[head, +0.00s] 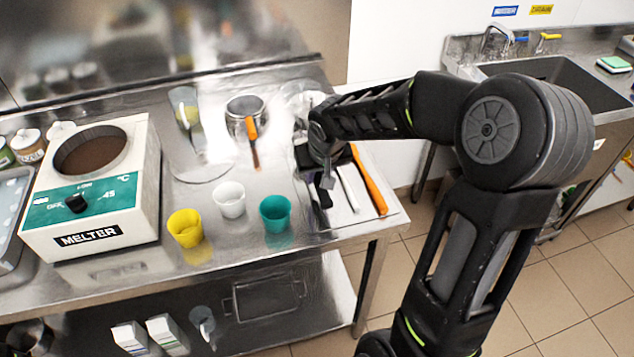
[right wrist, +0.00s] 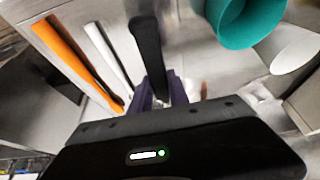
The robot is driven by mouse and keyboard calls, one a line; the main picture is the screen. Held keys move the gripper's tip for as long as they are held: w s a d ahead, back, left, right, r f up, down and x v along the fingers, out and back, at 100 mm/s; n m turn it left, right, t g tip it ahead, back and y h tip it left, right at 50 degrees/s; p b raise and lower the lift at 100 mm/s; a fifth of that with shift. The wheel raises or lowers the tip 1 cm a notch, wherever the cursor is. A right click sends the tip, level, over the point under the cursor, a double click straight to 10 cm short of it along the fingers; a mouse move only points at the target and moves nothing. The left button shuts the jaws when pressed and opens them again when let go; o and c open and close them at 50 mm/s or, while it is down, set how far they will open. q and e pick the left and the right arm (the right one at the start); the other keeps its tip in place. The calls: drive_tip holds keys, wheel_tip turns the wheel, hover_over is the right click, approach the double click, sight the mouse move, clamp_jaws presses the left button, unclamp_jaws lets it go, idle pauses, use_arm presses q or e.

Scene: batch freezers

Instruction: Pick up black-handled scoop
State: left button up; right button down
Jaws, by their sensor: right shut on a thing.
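The black-handled scoop (right wrist: 148,45) shows in the right wrist view as a long black handle running from between my fingers toward the top of the picture. My right gripper (right wrist: 160,92) has its dark purple fingers shut on this handle. In the head view my right gripper (head: 324,183) is low over the right end of the steel table, behind the cups. There my wrist hides most of the scoop, and I cannot tell whether it still touches the surface under it. My left gripper is not in view.
An orange-handled tool (head: 369,182) and a white-handled tool (head: 348,188) lie right of my gripper. A teal cup (head: 275,213), white cup (head: 230,200) and yellow cup (head: 185,228) stand to the left.

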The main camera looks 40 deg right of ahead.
wheel_tip(320, 180, up, 6)
drive_tip(key=shift+r, duration=0.1)
drive_tip(key=shift+a, duration=0.1)
idle(0.6)
